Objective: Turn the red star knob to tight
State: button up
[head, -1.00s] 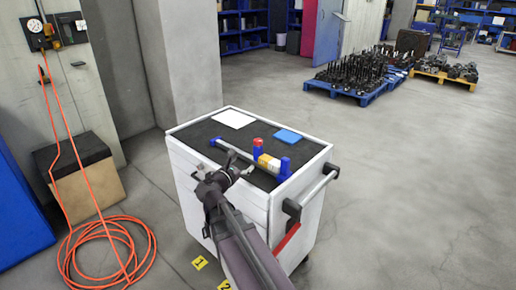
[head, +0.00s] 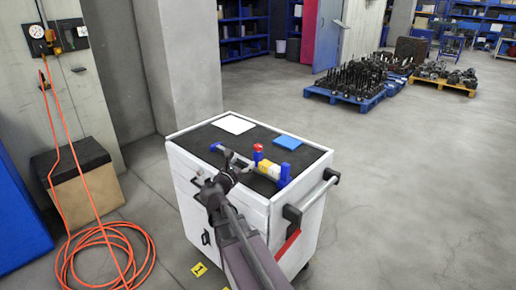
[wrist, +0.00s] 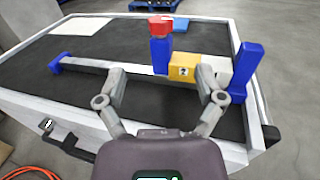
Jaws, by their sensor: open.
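The red star knob (wrist: 160,25) sits on top of an upright blue post (wrist: 160,55) on the jack. It also shows in the head view (head: 258,147). A yellow block (wrist: 183,67) is on the jack's bar just right of the post, with a dark mark on its face. A light bar (wrist: 85,67) runs between blue end pieces. My gripper (wrist: 161,78) is open and empty, its fingers spread on the near side of the post, below the knob in the wrist view. The knob is outside the fingers. In the head view my gripper (head: 236,164) is left of the knob.
The jack lies on the dark top of a white cart (head: 240,205). A white sheet (head: 234,124) and a blue pad (head: 288,142) lie behind it. The cart handle (head: 315,200) sticks out at right. An orange hose (head: 110,250) lies coiled on the floor at left.

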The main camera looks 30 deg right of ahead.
aim_at(256, 149)
jog(key=x, duration=1.1)
jog(key=shift+w+d, duration=0.2)
jog(key=shift+d, duration=0.15)
jog(key=c, duration=1.2)
